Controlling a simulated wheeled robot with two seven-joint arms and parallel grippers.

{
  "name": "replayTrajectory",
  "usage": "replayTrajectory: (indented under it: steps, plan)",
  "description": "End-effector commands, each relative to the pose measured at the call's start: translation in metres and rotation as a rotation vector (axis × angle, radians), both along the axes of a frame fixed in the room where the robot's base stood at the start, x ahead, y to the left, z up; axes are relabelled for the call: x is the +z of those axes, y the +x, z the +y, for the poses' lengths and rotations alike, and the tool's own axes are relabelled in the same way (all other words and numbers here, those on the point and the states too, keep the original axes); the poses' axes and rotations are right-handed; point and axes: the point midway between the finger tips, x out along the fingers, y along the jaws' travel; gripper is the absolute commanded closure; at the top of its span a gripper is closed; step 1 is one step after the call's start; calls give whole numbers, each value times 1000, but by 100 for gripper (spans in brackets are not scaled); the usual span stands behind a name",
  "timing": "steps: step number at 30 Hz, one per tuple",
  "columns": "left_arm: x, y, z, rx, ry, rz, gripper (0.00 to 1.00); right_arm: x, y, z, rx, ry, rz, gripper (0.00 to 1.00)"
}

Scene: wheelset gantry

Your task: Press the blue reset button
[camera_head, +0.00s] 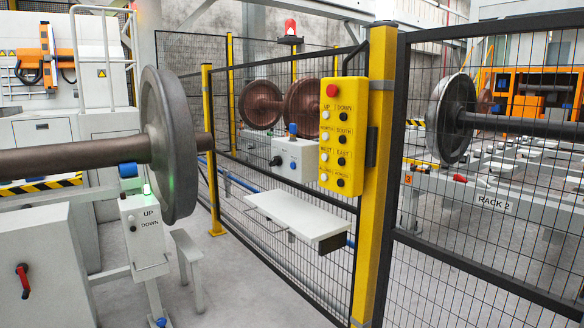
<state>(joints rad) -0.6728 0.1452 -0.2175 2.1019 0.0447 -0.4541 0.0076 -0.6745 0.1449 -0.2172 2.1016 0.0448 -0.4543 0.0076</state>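A white control box (295,158) stands near the middle of the view, by the mesh fence. A blue piece (292,130) sticks up at the top of the box. A yellow control panel (342,136) hangs on the yellow post, with a red button (331,90) on top and white and black buttons below; I see no blue button on it. Neither of my grippers is in view.
A white shelf (297,215) juts out below the yellow panel. A large wheelset (170,146) is at the left, above a grey post marked UP and DOWN (145,237). Black mesh fence (480,230) closes off the right side. Bare floor shows at lower middle.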

Motion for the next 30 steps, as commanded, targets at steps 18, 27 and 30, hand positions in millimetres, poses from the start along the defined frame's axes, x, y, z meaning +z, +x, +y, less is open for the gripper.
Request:
replayTrajectory:
  steps: [18, 27, 30]
  plan:
    - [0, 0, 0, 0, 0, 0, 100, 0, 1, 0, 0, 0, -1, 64]
    - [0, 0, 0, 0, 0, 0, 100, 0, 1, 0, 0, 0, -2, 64]
    - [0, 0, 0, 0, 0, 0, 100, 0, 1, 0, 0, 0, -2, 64]
